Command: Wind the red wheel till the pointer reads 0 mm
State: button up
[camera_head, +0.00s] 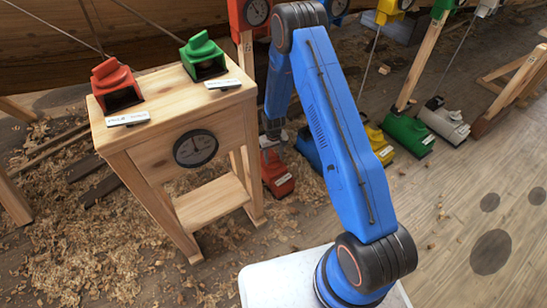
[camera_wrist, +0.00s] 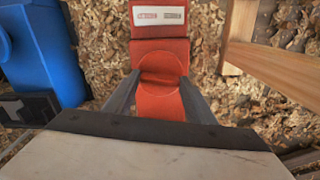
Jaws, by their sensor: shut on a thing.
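The red wheel (camera_wrist: 160,103) shows in the wrist view as a red part with a rounded edge, low in the middle. My gripper (camera_wrist: 160,82) has one finger on each side of it and is shut on it. The wheel joins a red floor unit (camera_wrist: 158,47) with a pale label on its far end. In the head view this red unit (camera_head: 278,178) stands on the floor below my gripper (camera_head: 272,135), and the wheel is mostly hidden there. A red-framed dial (camera_head: 256,12) stands on a post behind; its pointer is too small to read.
A wooden stand (camera_head: 180,85) at left carries a red block (camera_head: 113,82), a green block (camera_head: 203,57) and a black dial (camera_head: 195,148). A blue unit (camera_wrist: 45,50) lies left of the wheel. A wooden beam (camera_wrist: 275,70) lies right. Shavings cover the floor.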

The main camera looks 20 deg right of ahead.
aim_at(274, 158)
jog(key=m, duration=0.3)
jog(key=shift+m, duration=2.3)
jog(key=o, duration=1)
jog(key=shift+o, duration=0.2)
notch_tip(274, 158, up, 17)
jog(key=shift+r, duration=0.2)
